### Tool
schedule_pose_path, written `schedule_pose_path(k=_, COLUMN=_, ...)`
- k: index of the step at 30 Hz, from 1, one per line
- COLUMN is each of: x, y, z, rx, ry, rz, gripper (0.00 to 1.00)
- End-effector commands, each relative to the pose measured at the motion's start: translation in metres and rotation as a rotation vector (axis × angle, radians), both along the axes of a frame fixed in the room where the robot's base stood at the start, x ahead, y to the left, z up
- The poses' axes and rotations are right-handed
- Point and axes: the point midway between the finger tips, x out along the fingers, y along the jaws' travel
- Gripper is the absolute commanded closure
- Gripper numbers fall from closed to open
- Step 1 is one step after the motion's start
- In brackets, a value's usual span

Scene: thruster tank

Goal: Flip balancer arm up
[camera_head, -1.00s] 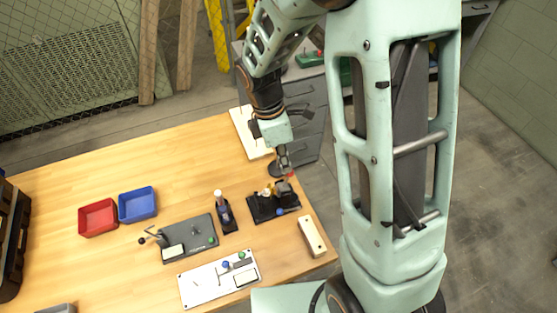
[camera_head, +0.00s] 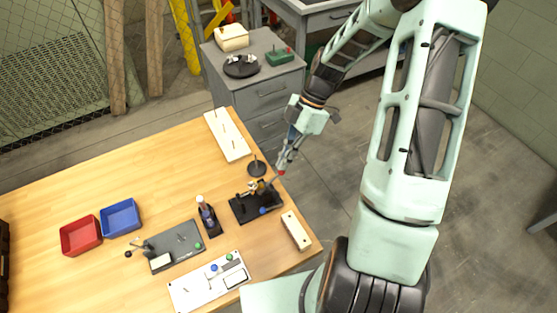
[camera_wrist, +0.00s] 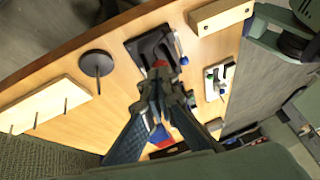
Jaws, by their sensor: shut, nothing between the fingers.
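I cannot tell for sure which part is the balancer arm. A black fixture (camera_head: 243,209) with small brass-coloured parts and a blue knob stands near the table's right edge. It also shows in the wrist view (camera_wrist: 138,46), partly hidden behind my fingers. My gripper (camera_head: 281,174) is shut and empty, pointing down at the fixture's upper right side. In the wrist view my gripper's fingertips (camera_wrist: 160,66) overlap the fixture's edge; whether they touch it is unclear. A grey plate (camera_head: 180,242) with a black-ball lever lies further left.
Close to the fixture are a black disc with a rod (camera_head: 257,169), a wooden block (camera_head: 296,232) and a bottle in a stand (camera_head: 208,217). A white panel (camera_head: 190,291), red bin (camera_head: 80,236) and blue bin (camera_head: 121,217) lie left. A pegged board (camera_head: 226,138) is behind.

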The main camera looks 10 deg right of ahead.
Motion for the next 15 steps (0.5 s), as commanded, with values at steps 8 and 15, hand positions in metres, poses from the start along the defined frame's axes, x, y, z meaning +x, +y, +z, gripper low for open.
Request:
schedule_pose_path(k=8, x=0.005, y=-0.016, z=-0.027, rx=0.235, ry=0.068, rz=-0.005, gripper=1.0)
schedule_pose_path(k=15, x=0.007, y=-0.024, z=-0.04, rx=0.39, ry=0.113, rz=-0.001, gripper=1.0)
